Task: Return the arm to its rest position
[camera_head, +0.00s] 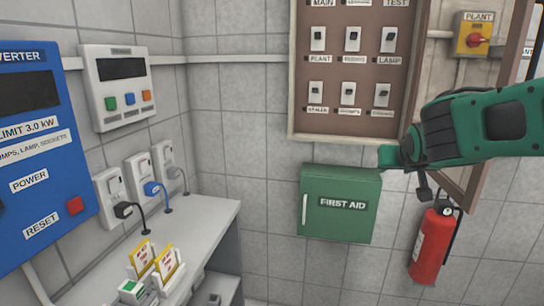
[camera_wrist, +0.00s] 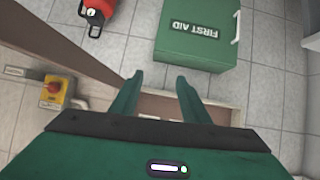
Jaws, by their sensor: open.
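My arm is green and reaches in from the right in the head view. My gripper (camera_head: 386,157) is at its left end, in front of the wall by the lower right corner of the switch panel (camera_head: 346,123). In the wrist view my gripper (camera_wrist: 158,80) shows two green fingers spread apart with nothing between them. The green first aid box (camera_head: 341,205) hangs on the wall below the panel. It also shows in the wrist view (camera_wrist: 190,50), beyond the fingertips. I cannot tell whether the gripper touches the panel's open door.
The panel's brown door (camera_head: 462,190) stands open behind my arm. A red fire extinguisher (camera_head: 432,245) hangs below it. A yellow isolator (camera_head: 473,36) is at upper right. A blue inverter (camera_head: 35,130) and a shelf (camera_head: 195,228) with yellow-framed cards (camera_head: 166,262) are at left. The middle is clear.

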